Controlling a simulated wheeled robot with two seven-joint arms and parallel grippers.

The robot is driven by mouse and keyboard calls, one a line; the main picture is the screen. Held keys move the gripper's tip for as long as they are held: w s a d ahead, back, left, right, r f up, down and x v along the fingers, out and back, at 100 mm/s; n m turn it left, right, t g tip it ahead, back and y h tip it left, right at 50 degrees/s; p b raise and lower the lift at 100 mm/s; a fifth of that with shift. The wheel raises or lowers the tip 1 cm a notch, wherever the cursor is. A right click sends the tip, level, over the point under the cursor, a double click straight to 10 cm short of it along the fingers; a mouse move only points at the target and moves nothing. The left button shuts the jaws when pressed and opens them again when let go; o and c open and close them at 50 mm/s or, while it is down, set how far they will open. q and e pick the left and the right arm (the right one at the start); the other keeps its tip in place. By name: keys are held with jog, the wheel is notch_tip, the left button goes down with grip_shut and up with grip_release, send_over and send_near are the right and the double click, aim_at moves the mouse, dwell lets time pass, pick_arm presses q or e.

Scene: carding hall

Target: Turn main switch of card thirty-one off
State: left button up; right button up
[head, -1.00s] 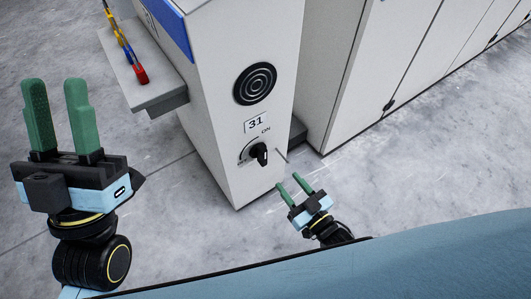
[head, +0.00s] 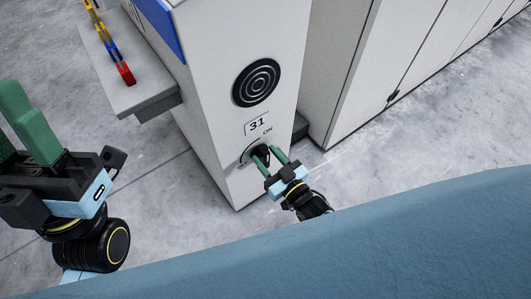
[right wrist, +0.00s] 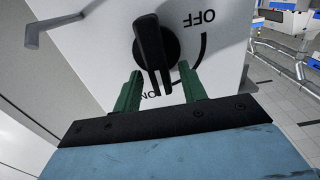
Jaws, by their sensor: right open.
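The main switch is a black rotary knob (right wrist: 152,42) on the white end panel of card thirty-one (head: 225,110), under the "31" label (head: 257,124). In the right wrist view OFF is printed upper right, and ON is partly hidden below the knob, with the knob's bar pointing down close to ON. My right gripper (head: 266,156) is open, with its green fingertips either side of the bar and a gap visible in the right wrist view (right wrist: 161,78). My left gripper (head: 14,125) is at the left edge, partly cut off, its fingers apart and nothing seen between them.
A round black ringed disc (head: 256,83) is above the label. A grey shelf (head: 150,100) juts from the panel's left with a red, blue and yellow item (head: 116,60) on it. White cabinets (head: 400,50) stand at right. The grey floor in front is clear.

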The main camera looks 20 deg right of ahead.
grip_shut()
dwell(0.3)
